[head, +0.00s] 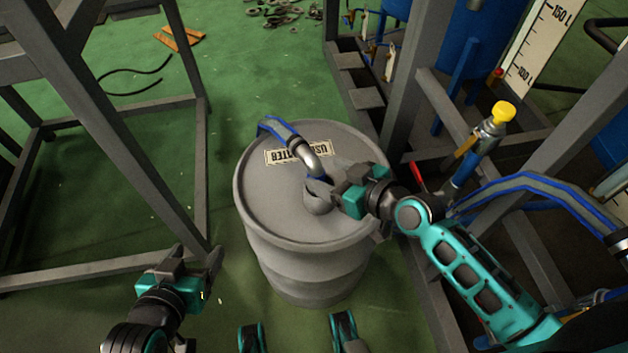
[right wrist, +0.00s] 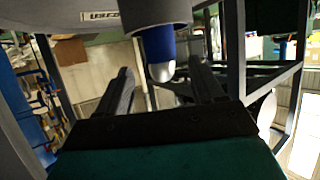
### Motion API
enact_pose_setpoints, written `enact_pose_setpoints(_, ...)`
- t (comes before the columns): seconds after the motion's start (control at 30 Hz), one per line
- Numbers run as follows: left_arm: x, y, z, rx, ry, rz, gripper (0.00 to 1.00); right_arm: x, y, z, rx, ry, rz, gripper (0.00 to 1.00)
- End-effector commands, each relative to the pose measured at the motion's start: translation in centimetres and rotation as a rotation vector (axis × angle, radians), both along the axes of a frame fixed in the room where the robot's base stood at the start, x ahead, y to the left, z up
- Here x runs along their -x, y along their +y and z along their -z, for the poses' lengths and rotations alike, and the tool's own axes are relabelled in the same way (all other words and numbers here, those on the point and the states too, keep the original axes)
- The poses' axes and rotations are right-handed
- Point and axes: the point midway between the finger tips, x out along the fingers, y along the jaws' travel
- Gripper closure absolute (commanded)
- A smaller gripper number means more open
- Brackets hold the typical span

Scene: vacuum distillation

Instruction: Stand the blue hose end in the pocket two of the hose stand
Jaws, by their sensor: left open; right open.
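My right gripper (head: 318,192) is open over the drum top, close to the metal bend. In the right wrist view, a blue piece with a silver tip (right wrist: 158,52) hangs between and beyond the spread fingers (right wrist: 165,88), with visible gaps on both sides. My left gripper (head: 198,262) is open and empty, low at the left of the drum. I cannot make out the hose stand or its pockets.
Grey steel frames stand at the left (head: 110,130) and right (head: 400,80) of the drum. A valve with a yellow knob (head: 503,112) and a blue-grey hose (head: 540,182) are at the right.

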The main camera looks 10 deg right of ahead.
Motion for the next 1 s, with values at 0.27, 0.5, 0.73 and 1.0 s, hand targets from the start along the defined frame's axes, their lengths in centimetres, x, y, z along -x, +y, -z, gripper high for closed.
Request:
enact_pose_setpoints(0.27,0.3,0.0,1.0,-0.001,0.007,0.000,0.30,-1.7,1.5,1.2,-0.003,0.001,-0.001,0.33)
enact_pose_setpoints(0.5,0.3,0.0,2.0,-0.001,0.009,-0.001,0.30,-4.1,3.3,2.9,-0.001,0.001,0.000,0.33)
enact_pose_setpoints(0.73,0.3,0.0,2.0,-0.001,0.009,-0.001,0.30,-4.5,3.7,3.0,0.002,0.001,0.000,0.33)
enact_pose_setpoints(1.0,0.3,-0.1,1.9,0.004,0.008,-0.004,0.30,-4.5,3.6,3.0,0.001,0.002,0.000,0.50)
